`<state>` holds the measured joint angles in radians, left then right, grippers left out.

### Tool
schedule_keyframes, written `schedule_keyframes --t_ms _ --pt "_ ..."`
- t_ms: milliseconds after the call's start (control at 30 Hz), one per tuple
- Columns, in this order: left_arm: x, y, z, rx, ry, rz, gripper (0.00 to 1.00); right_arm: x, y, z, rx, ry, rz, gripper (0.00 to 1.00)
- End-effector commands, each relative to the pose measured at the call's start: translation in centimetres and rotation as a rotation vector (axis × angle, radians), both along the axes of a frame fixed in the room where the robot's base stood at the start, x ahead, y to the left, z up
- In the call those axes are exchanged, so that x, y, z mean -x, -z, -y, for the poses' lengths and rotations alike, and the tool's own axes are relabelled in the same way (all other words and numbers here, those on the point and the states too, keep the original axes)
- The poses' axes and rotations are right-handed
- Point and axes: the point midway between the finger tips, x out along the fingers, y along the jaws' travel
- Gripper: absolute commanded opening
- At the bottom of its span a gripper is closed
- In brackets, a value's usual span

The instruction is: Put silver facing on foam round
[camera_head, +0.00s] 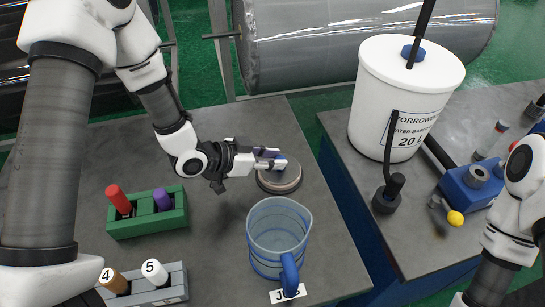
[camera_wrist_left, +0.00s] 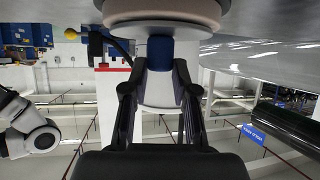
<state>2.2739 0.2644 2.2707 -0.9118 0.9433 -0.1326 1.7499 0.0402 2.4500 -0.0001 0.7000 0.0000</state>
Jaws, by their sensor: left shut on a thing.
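The foam round (camera_head: 268,189) is a beige disc lying on the grey table in the head view; it also shows at the top of the left wrist view (camera_wrist_left: 165,10). The silver facing (camera_head: 291,174) is a thin grey disc over it with a blue knob. In the wrist view the facing's edge (camera_wrist_left: 165,24) lies right against the foam, and I see no clear gap. My left gripper (camera_head: 277,161) is shut on the blue knob (camera_wrist_left: 160,50), coming in from the left. My right gripper is out of view; only part of its arm shows at right.
A clear blue jug (camera_head: 268,240) stands close in front of the foam. A green holder (camera_head: 152,222) and a grey holder (camera_head: 172,290) with markers sit at left. A white bucket (camera_head: 376,110) stands on the right table. A large wrapped roll (camera_head: 320,55) lies behind.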

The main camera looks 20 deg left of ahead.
Motion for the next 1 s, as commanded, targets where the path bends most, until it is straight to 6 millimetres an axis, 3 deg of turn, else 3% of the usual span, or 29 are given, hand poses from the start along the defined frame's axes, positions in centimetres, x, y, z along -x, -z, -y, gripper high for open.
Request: schedule_keyframes --t_ms 133,167,200,233,567,1000 --pt "0.0 0.5 0.0 0.001 0.000 -0.001 0.00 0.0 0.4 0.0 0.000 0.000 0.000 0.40" --pt "0.0 0.4 0.0 0.001 0.000 -0.001 0.35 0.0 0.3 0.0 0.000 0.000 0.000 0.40" --pt "0.0 0.3 0.0 0.001 0.000 -0.001 0.49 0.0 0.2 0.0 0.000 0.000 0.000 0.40" --pt "0.0 0.3 0.0 0.001 0.000 -0.001 0.53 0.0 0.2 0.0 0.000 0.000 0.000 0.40" --pt "0.0 -0.2 0.0 0.001 0.000 -0.001 0.53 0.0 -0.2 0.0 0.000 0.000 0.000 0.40" --pt "3.9 -3.3 -4.1 0.006 -0.007 0.000 0.53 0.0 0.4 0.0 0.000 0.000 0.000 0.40"
